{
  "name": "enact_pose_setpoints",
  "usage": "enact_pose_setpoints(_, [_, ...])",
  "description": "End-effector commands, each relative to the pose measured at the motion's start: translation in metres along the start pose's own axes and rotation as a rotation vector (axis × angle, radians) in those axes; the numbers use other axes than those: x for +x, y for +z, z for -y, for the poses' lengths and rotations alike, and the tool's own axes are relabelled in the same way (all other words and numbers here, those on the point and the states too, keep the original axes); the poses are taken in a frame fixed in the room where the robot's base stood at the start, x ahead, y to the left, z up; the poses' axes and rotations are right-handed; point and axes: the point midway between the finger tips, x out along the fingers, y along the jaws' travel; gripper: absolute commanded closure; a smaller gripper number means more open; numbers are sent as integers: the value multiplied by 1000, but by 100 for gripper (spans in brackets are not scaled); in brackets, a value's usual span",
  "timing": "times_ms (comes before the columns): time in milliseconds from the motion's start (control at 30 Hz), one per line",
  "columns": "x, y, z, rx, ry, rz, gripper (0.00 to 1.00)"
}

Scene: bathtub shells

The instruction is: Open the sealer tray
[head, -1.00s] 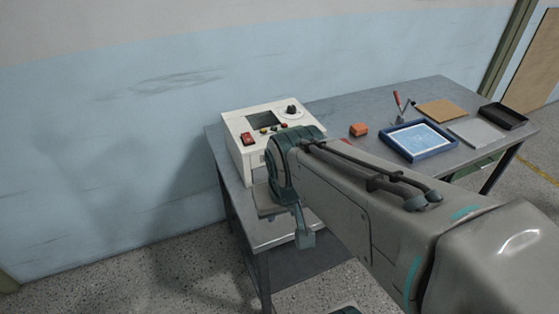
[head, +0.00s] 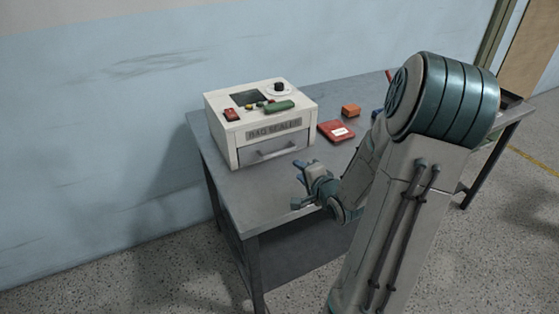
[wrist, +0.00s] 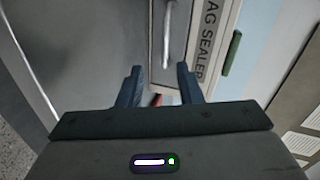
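The bag sealer (head: 262,118) is a white box with a dial, a small screen and buttons on top, standing on the left end of the grey table. Its tray (head: 258,153) is a grey drawer front with a bar handle (head: 278,151), and it looks closed, flush with the box. My gripper (head: 300,182) is in front of the tray, to the right and apart from the handle. In the wrist view my gripper (wrist: 159,76) is open, with nothing between its two blue fingers. The handle (wrist: 168,30) lies ahead of the fingertips there.
A red flat item (head: 337,131) and an orange block (head: 351,110) lie right of the sealer on the table. A green piece (head: 279,107) sits on the sealer's top front. My arm hides much of the table's right half. Floor in front is clear.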

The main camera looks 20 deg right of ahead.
Motion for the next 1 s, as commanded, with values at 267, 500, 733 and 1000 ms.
enact_pose_setpoints(267, [6,-6,-4,136,-102,11,68])
enact_pose_setpoints(500, [49,-5,0,134,-102,13,68])
enact_pose_setpoints(733, [97,-5,5,133,-101,11,68])
enact_pose_setpoints(1000, [131,-5,9,133,-99,10,68])
